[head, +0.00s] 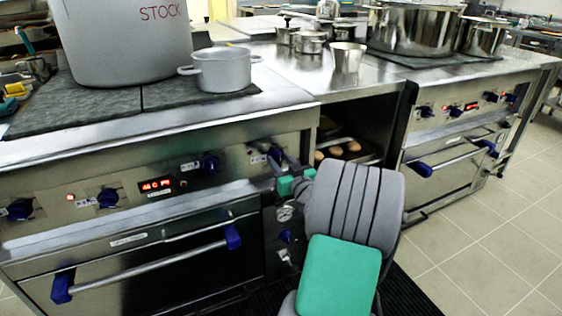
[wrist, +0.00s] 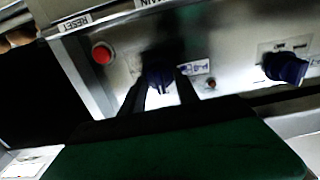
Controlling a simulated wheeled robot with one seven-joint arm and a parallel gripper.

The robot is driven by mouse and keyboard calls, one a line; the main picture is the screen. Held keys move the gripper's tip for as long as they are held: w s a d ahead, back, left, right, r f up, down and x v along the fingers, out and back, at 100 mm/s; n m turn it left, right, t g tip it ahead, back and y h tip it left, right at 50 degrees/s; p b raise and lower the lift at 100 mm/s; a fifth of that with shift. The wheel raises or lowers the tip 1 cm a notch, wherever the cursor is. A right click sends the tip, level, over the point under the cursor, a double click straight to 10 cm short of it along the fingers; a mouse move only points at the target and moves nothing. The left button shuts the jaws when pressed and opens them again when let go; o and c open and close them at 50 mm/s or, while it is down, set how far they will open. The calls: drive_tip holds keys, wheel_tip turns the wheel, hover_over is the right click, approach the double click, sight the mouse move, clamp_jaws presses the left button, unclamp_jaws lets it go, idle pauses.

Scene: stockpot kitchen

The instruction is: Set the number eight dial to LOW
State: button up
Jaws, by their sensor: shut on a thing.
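My gripper (head: 285,180) reaches the stove's front panel at the right end of its dial row. In the wrist view its two dark fingers (wrist: 160,92) are shut on a blue dial (wrist: 158,76), one finger on each side. This dial (head: 275,154) shows just above the fingers in the head view. A small label (wrist: 195,68) beside it is too blurred to read, so I cannot confirm its number or setting. Another blue dial (wrist: 284,68) is on the same panel, apart from my gripper.
A red button (wrist: 101,52) is near a RESET label. An oven handle (head: 150,262) crosses below the panel. A stockpot (head: 120,40) and a smaller pot (head: 222,70) stand on the stove top. An open shelf (head: 350,135) holding brown round items is to the right.

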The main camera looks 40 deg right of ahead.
clamp_jaws()
drive_tip(key=shift+d, duration=0.1)
drive_tip(key=shift+m, duration=0.5)
drive_tip(key=m+p, duration=0.1)
drive_tip(key=m, duration=0.2)
drive_tip(key=shift+r+m, duration=0.1)
drive_tip(key=shift+m, duration=0.3)
drive_tip(key=m+p, duration=0.3)
drive_tip(key=m, duration=0.2)
drive_tip(key=shift+s+d, duration=0.1)
drive_tip(key=m+p, duration=0.2)
drive_tip(key=m, duration=0.2)
drive_tip(key=m+p, duration=0.3)
drive_tip(key=shift+m, duration=0.3)
drive_tip(key=shift+f+m+p, duration=0.2)
drive_tip(key=shift+m+p, duration=0.5)
drive_tip(key=shift+m, duration=0.4)
drive_tip(key=shift+f+m+p, duration=0.15)
drive_tip(key=shift+m+p, duration=0.55)
drive_tip(key=shift+m, duration=0.4)
